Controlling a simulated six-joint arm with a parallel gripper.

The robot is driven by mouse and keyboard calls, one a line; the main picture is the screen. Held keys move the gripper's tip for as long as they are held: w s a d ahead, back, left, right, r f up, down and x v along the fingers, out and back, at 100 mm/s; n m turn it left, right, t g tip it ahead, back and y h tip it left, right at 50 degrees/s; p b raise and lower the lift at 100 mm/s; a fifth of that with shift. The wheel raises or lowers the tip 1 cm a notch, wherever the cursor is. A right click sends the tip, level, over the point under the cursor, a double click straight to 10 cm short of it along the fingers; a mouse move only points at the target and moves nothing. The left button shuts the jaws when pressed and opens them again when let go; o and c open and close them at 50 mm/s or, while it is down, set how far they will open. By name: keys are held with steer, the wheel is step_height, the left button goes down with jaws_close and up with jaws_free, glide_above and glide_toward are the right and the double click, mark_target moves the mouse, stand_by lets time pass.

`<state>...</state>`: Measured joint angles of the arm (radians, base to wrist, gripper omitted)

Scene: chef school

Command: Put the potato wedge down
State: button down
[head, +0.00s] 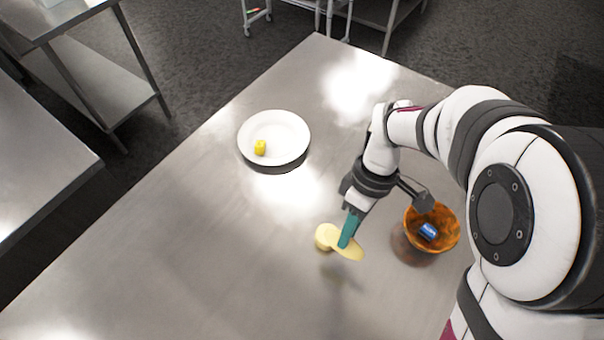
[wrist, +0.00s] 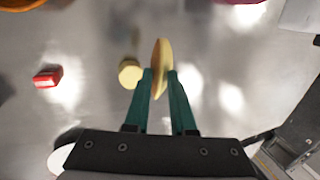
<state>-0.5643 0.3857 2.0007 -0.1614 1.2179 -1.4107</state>
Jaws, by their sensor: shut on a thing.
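My gripper (head: 347,240) has teal fingers, shut on a pale yellow potato wedge (head: 350,252). In the wrist view the wedge (wrist: 161,58) stands on edge between the fingertips (wrist: 160,85) and sticks out beyond them. The wedge seems to be held above the metal table; a blurred shadow lies below it. A round pale yellow piece (head: 324,234) is just left of the fingers. In the wrist view this round piece (wrist: 130,73) is beside the left fingertip; I cannot tell whether they touch.
An orange-brown bowl (head: 411,248) with a blue item (head: 428,232) stands right of my gripper. The wrist view shows a red object (wrist: 47,77). The table (head: 190,255) is clear at front left.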

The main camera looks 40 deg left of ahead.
steer(key=shift+n, duration=0.4)
steer(key=s+a+f, duration=0.2)
steer(key=a, duration=0.1)
steer(key=s+a+f, duration=0.2)
steer(key=a+f, duration=0.1)
steer(key=s+a+f, duration=0.2)
steer(key=a, duration=0.2)
steer(key=shift+s+a+f, duration=0.1)
steer(key=shift+s+f, duration=0.05)
steer(key=shift+s, duration=0.1)
steer(key=shift+a+f, duration=0.2)
steer(key=shift+f, duration=1.95)
steer(key=shift+f, duration=0.1)
steer(key=c, duration=0.7)
jaws_free()
steer(key=shift+c, duration=0.2)
